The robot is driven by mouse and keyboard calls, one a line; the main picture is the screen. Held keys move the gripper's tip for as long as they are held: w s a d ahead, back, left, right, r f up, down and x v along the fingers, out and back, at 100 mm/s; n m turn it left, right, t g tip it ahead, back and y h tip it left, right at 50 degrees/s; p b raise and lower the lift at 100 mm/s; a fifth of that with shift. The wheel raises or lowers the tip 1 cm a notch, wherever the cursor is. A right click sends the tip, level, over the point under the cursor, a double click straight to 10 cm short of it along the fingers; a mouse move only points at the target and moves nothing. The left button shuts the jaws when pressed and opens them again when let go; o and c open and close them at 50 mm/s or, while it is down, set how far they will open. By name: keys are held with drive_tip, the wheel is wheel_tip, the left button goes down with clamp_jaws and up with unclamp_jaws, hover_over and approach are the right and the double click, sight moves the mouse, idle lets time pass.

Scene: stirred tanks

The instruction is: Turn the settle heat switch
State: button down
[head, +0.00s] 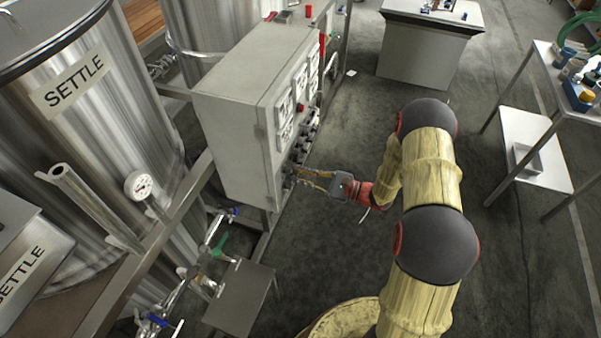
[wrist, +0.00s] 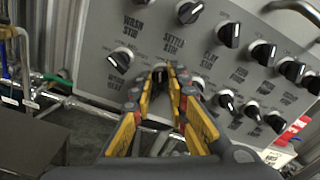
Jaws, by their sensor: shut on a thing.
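The settle heat switch (wrist: 160,71) is a dark knob below the "SETTLE STIR" label in the wrist view. I take it as settle heat by its place in the grid; its own label is hidden behind the fingers. My gripper (wrist: 161,84) is shut on this knob, one yellow-and-grey finger on each side. Which way the knob points is mostly hidden. In the head view my gripper (head: 294,174) reaches left to the lower front of the grey control box (head: 240,75), and the knob there is too small to make out.
The settle stir knob (wrist: 190,11) is just above, and a wash knob (wrist: 120,58) is close on the left. Several more knobs lie to the right. The settle tank (head: 110,110) and its pipework stand left of the box. Open floor (head: 340,120) lies right of it.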

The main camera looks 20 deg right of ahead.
drive_tip(key=shift+m, duration=0.5)
drive_tip(key=c, duration=2)
unclamp_jaws()
drive_tip(key=shift+o, duration=0.2)
drive_tip(key=v, duration=1.2)
